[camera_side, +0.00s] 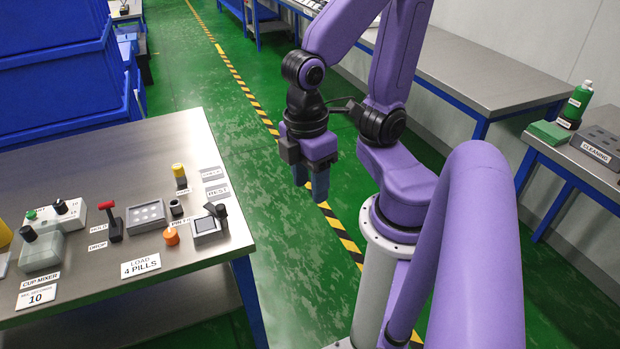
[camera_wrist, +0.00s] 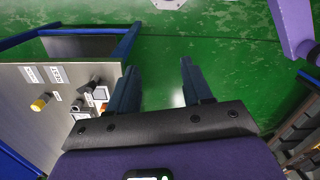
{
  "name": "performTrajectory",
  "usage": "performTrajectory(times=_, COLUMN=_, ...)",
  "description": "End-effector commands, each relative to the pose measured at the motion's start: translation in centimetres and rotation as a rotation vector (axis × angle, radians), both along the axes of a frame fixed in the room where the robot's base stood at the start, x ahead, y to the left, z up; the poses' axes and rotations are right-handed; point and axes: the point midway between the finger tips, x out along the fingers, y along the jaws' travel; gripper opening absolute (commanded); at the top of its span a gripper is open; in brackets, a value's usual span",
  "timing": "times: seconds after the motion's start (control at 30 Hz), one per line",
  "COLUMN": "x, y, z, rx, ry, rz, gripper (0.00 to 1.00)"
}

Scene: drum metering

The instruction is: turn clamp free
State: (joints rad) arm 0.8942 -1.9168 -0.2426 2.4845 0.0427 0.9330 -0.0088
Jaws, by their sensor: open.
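My gripper (camera_side: 311,190) is open and empty, hanging over the green floor to the right of the work table. In the wrist view its two fingers (camera_wrist: 161,70) are apart with only floor between them. No part is plainly marked as a clamp; I cannot tell which one it is. On the table stand a red-handled lever (camera_side: 112,220) by HOLD and DROP labels, a grey cup mixer (camera_side: 40,250) with black knobs, and a small box (camera_side: 207,227) with a raised black flap. An orange knob (camera_side: 171,236) sits left of that box. My gripper touches none of these.
The work table (camera_side: 130,165) also holds a grey tray (camera_side: 147,216) with round spots and a yellow-capped bottle (camera_side: 180,174). Blue bins (camera_side: 60,80) rise behind it. A cleaning bench with a green bottle (camera_side: 577,100) stands at right. Floor lies clear between table and arm.

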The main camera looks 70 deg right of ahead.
Motion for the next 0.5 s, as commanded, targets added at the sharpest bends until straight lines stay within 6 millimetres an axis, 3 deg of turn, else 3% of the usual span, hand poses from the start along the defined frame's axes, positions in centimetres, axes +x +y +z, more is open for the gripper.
performTrajectory(times=0.37, x=0.03, y=-0.04, z=-0.06, rx=-0.003, ry=0.004, rz=-0.006, gripper=0.50)
performTrajectory(times=0.5, x=0.53, y=-0.42, z=-0.67, rx=-0.035, ry=0.055, rz=-0.082, gripper=0.50)
